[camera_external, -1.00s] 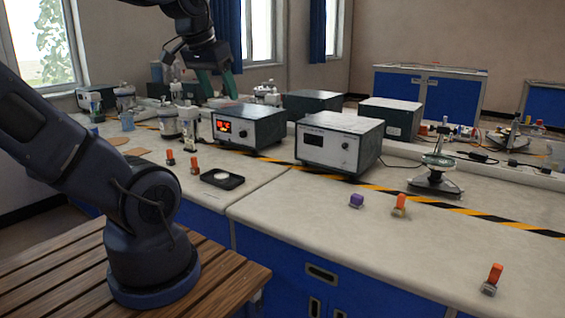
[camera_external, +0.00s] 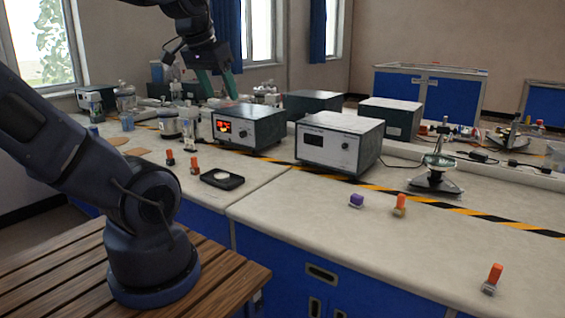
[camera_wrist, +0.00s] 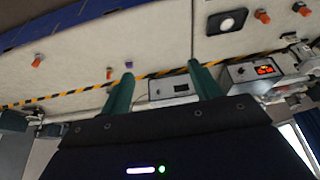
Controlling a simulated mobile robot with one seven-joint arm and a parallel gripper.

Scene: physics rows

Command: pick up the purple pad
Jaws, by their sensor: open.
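The purple pad (camera_external: 356,199) is a small block on the pale bench top, right of the seam and near an orange-topped piece. It also shows in the wrist view (camera_wrist: 129,64), small and close to the tip of the left green finger in the picture. My gripper (camera_external: 222,92) is high above the back left of the bench, far from the pad. Its two green fingers (camera_wrist: 160,70) are spread apart with nothing seen between them.
Orange-topped pieces (camera_external: 400,205) stand on the bench, one close right of the pad. Instrument boxes (camera_external: 338,145) and a metal stand (camera_external: 435,177) are behind it. A black tray (camera_external: 222,179) lies to the left. The bench front around the pad is clear.

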